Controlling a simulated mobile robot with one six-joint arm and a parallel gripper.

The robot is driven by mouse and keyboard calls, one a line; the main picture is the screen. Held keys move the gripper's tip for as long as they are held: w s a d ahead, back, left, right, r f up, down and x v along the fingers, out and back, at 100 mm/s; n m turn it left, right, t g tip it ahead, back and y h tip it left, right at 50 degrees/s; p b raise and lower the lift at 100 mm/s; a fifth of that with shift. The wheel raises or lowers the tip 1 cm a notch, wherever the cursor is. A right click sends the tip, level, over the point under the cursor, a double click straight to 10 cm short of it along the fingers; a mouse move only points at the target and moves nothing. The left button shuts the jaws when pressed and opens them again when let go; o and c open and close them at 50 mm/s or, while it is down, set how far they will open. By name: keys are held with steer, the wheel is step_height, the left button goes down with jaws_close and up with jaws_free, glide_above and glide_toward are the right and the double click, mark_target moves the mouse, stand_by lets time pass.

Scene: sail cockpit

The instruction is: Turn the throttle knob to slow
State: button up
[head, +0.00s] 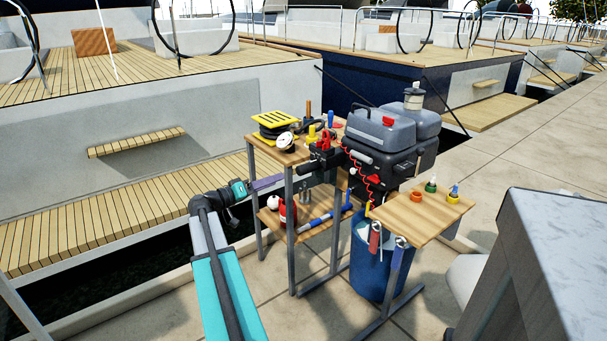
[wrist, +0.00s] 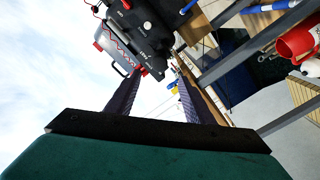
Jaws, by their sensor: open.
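The dark outboard motor (head: 385,155) stands on a wooden stand, with a black tiller handle (head: 307,168) pointing left from it. My gripper (head: 282,179) is open and empty in the head view, just left of the handle's end and a little lower, apart from it. In the wrist view, my gripper's two dark fingers (wrist: 157,76) are spread.
A yellow slotted spool (head: 276,120) sits on the upper shelf (head: 262,148). A red-and-white canister (head: 288,210) and a blue tool (head: 342,215) are on the lower shelf. A small side table (head: 405,222) and a blue barrel (head: 372,270) stand at right. Stand legs are near my gripper.

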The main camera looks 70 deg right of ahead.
mark_target(297, 172)
steer(key=shift+d, duration=0.1)
stand_by(0.3)
steer(key=x, duration=1.3)
steer(key=shift+s+d, duration=0.15)
steer(key=shift+d, duration=0.1)
